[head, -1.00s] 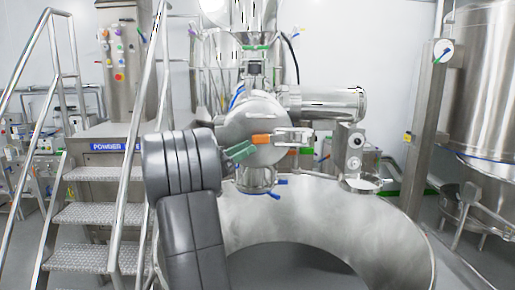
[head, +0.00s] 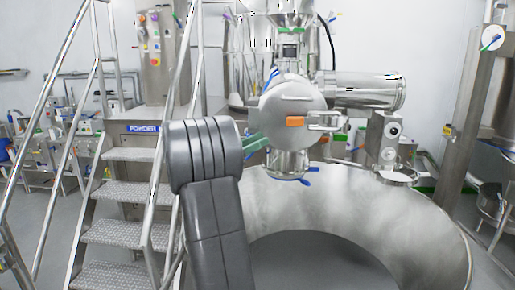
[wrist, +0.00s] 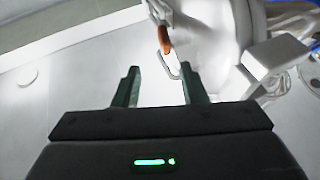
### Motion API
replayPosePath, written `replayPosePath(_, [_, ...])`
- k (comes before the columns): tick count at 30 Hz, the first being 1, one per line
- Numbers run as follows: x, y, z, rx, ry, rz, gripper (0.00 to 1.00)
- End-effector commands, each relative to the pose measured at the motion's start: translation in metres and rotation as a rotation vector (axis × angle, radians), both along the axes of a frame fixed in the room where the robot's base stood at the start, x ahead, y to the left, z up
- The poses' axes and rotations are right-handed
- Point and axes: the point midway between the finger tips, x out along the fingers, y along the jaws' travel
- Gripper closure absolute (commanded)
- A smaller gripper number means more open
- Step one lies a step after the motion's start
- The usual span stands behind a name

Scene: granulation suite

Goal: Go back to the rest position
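My gripper (wrist: 160,70) is open and empty in the wrist view, its two dark green fingers apart. In the head view its green fingers (head: 256,143) show just right of my grey arm, which hides the rest. A round steel housing (head: 291,105) carries an orange-and-steel latch handle (head: 296,122), right of and above my fingers. In the wrist view the orange handle (wrist: 164,40) and its pale loop lie beyond the fingertips, with no visible contact.
A metal staircase (head: 131,190) with handrails stands left of my arm. A large curved steel vessel (head: 400,215) fills the lower right, below the housing. A horizontal steel cylinder (head: 365,92) extends right from the housing. Open grey floor (head: 50,235) shows at far left.

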Motion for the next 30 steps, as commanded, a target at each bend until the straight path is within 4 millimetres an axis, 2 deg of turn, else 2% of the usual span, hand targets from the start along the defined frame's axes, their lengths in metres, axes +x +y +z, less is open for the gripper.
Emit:
replayPosePath(18, [0.029,-0.1,0.046,0.001,0.0,-0.002,0.62])
replayPosePath(24, [0.034,-0.116,0.051,0.001,0.002,0.001,0.62])
replayPosePath(30, [0.033,-0.115,0.049,0.0,0.002,0.02,0.62])
